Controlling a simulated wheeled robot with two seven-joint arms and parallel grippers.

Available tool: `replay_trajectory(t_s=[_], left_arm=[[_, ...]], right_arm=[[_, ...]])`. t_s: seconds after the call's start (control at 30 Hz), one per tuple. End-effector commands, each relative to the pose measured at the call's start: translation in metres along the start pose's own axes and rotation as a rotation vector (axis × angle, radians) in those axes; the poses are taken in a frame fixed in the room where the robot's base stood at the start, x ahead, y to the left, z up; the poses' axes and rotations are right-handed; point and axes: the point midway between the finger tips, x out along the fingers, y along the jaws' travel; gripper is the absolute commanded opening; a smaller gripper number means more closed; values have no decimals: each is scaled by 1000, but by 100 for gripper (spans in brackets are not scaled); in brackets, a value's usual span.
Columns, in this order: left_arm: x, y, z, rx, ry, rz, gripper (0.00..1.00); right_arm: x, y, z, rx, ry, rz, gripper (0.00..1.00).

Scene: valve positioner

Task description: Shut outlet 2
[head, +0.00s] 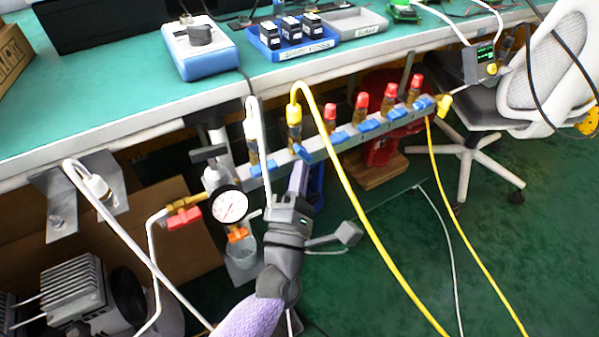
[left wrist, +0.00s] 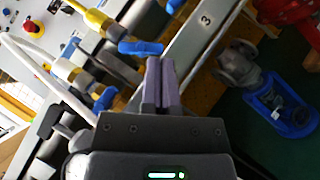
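A metal manifold rail (head: 345,137) carries a row of outlets with blue handles under the table edge. The second outlet from the left has a yellow fitting and hose (head: 294,113). Its blue handle (head: 301,152) slants across the rail, unlike the others further right, which lie roughly along it. My left gripper (head: 299,172) reaches up to this handle. My right gripper is out of view.
The first outlet's blue handle (left wrist: 105,98) lies left of the fingers. A number 3 label (left wrist: 207,20) is on the rail to the right. A pressure gauge (head: 230,206) hangs left of my gripper. Yellow hoses loop to its right. Red-capped outlets (head: 361,101) stand further along.

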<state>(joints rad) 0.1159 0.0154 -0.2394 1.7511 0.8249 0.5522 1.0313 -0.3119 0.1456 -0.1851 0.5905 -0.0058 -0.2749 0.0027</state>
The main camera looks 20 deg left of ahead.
Motion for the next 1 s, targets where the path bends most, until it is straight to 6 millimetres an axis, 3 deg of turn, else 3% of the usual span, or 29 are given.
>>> replay_trajectory(t_s=[1.0], left_arm=[[8,-9,8,-1,-1,0,0]], right_arm=[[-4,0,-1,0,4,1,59]])
